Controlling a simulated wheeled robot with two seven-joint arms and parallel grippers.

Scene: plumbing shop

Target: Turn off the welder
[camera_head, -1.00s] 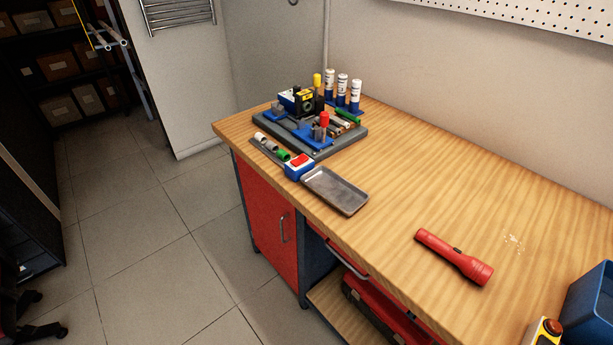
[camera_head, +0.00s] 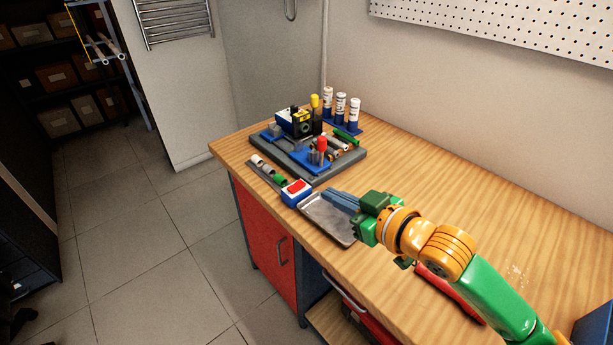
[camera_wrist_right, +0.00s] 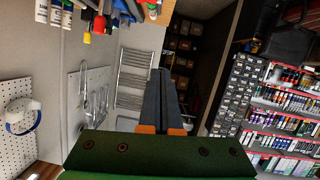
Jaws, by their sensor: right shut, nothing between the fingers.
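A blue, yellow and black device (camera_head: 297,122), which looks like the welder, sits on a dark grey base board (camera_head: 330,167) at the far end of the bench. A small blue and white box with a red rocker-like top (camera_head: 296,191) stands in front of that board; I cannot tell whether it is on or off. My right gripper (camera_head: 331,196) is shut and empty, its fingers over the grey metal tray (camera_head: 312,215), right of the red-topped box and apart from it. In the right wrist view the closed fingers (camera_wrist_right: 161,72) point ahead. My left gripper is out of view.
Several small pipe fittings (camera_head: 268,172) lie left of the box, and white and blue bottles (camera_head: 340,106) stand behind the board. A red flashlight (camera_head: 450,291) lies partly behind my right arm. The bench's right side (camera_head: 480,205) is mostly clear.

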